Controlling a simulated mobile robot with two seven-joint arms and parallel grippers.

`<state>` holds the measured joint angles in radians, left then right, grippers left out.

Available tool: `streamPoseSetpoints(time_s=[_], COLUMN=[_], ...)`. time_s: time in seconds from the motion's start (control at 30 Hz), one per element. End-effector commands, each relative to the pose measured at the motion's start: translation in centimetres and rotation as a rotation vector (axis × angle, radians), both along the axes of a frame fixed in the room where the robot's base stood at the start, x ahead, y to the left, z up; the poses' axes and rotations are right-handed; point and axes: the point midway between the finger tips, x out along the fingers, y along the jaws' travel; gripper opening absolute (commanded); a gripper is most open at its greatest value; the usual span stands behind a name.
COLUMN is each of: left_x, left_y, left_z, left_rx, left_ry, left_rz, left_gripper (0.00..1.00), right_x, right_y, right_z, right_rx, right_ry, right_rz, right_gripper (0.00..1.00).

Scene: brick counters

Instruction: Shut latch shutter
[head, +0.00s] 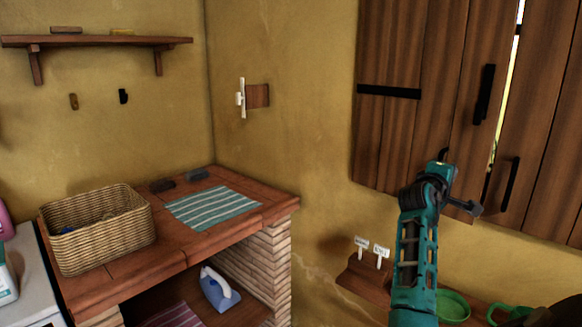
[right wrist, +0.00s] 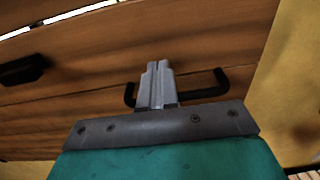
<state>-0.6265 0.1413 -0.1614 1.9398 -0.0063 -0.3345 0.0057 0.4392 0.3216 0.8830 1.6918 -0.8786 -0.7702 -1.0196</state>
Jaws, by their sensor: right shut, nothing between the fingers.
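The brown plank shutter has a left leaf (head: 395,135) and a right leaf (head: 553,125). A bright, narrow gap shows between them, so they do not meet. The left leaf bears an upright black bar (head: 484,94) near its right edge. A black handle (head: 508,184) is lower, on the right leaf. My right gripper (head: 476,209) is in front of the shutter's lower part, its fingers shut and empty. In the right wrist view my gripper (right wrist: 158,82) overlaps a black U-shaped handle (right wrist: 212,90) on the planks; I cannot tell if they touch. My left gripper is out of view.
A small white catch on a wooden block (head: 258,96) is on the wall left of the shutter. Below the shutter, a ledge (head: 362,282) holds small labels and green dishes (head: 452,304). A brick counter (head: 120,270) with a basket (head: 97,228) stands left.

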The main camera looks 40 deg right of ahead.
Motion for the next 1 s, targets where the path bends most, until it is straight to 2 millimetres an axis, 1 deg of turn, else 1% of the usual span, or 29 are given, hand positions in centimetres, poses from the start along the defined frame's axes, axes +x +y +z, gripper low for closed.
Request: streamPoseSetpoints(time_s=[0.03, 0.1, 0.3, 1.0], left_x=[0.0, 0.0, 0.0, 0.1], left_y=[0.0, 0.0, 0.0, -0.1], left_z=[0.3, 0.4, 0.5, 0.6], left_rx=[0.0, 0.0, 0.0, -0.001], left_ry=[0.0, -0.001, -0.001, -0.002], left_rz=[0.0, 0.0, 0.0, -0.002], left_gripper=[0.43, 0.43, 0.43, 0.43], right_x=[-0.1, -0.1, -0.1, -0.1], right_y=[-0.6, -1.2, -2.1, -2.1], right_z=[0.1, 0.1, 0.0, 0.0], right_rx=[0.001, 0.0, 0.001, 0.001], right_ry=[0.002, 0.001, 0.0, 0.0], right_rz=[-0.001, 0.0, 0.0, 0.0], right_gripper=[0.0, 0.0, 0.0, 0.0])
